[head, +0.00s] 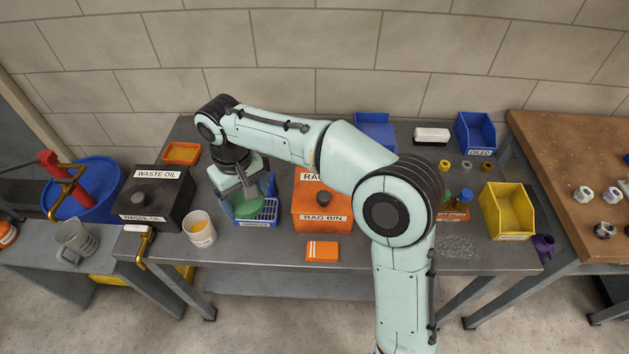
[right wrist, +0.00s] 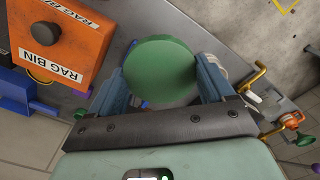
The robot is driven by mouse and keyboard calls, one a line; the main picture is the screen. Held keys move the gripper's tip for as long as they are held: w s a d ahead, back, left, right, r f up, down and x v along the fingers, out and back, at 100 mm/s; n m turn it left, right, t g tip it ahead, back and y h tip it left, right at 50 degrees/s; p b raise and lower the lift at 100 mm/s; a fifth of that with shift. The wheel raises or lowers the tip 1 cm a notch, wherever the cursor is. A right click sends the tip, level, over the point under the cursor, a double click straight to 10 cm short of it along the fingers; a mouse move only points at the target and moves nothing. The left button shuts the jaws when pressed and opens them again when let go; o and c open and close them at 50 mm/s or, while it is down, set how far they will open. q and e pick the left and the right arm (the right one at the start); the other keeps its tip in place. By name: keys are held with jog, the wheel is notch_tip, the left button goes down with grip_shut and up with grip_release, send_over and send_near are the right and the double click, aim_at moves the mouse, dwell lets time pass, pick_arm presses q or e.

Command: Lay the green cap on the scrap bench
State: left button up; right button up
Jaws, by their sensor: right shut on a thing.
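The green cap (head: 246,209) is a round disc held in my right gripper (head: 241,193). In the right wrist view the green cap (right wrist: 160,72) sits between the two blue-grey fingers of my right gripper (right wrist: 160,80). In the head view it is over or at the blue basket (head: 268,212) on the grey middle bench (head: 275,256); I cannot tell whether they touch. No bench carries a readable scrap label. A brown-topped bench (head: 560,150) stands at the right and a lower grey bench (head: 50,262) at the left. My left gripper is not in view.
The black waste oil box (head: 165,192) and a cup of amber liquid (head: 200,233) stand left of the gripper. The orange rag bin (head: 322,225) stands to its right, with an orange packet (head: 322,251) in front. A yellow bin (head: 508,210) is farther right. Nuts lie on the brown bench.

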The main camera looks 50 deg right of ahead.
jog(key=b, duration=0.2)
send_over(260, 246)
notch_tip(260, 246, down, 15)
jog(key=shift+r, duration=0.1)
jog(key=shift+f+b, duration=0.3)
jog(key=shift+f, duration=2.2)
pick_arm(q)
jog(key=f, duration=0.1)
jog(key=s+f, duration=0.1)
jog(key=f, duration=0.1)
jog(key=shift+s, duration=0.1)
pick_arm(e)
jog(key=shift+f, duration=0.2)
jog(key=o, duration=1)
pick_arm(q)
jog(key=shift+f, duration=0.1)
pick_arm(e)
jog(key=shift+o, duration=0.2)
jog(key=shift+r, duration=0.15)
